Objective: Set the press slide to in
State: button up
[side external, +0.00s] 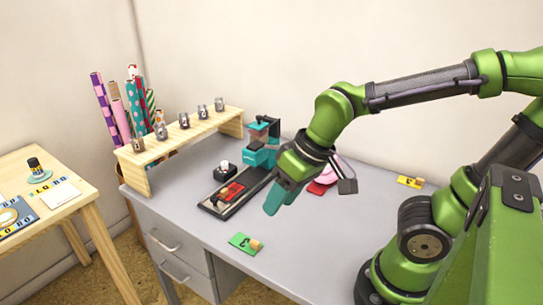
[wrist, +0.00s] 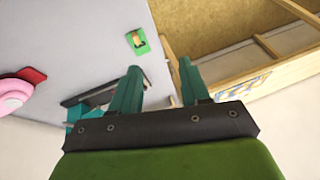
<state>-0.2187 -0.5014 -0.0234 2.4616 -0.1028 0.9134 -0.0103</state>
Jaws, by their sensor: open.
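The press (side external: 262,142) is a teal stand with a red and clear upper part, at the back middle of the grey desk. A long black rail (side external: 213,208) runs from its foot towards the desk's front left. The press slide, a red plate (side external: 233,190) with dark parts, sits on this rail, out in front of the press and clear of its head. My gripper (side external: 281,203) is open and empty, tilted down, to the right of the rail and apart from it. In the wrist view, my teal fingers (wrist: 160,70) stand apart; part of the press (wrist: 74,113) shows at left, largely hidden.
A small black block (side external: 224,172) stands left of the rail. A wooden shelf (side external: 187,133) with several small pots stands behind it. A green card (side external: 241,242) lies near the front edge. A pink object (side external: 328,177) and red pad lie right of the press, behind my gripper.

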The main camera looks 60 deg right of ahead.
notch_tip(320, 180, down, 8)
jog(key=w+a+n+g+h, duration=0.1)
jog(key=n+g+h, duration=0.2)
jog(key=n+h, duration=0.35)
jog(key=n+t+h, duration=0.5)
jog(key=n+t, duration=0.3)
jog(key=n, duration=1.4)
send_near(214, 198)
jog(key=x, duration=0.8)
grip_shut()
jog(key=shift+d, duration=0.1)
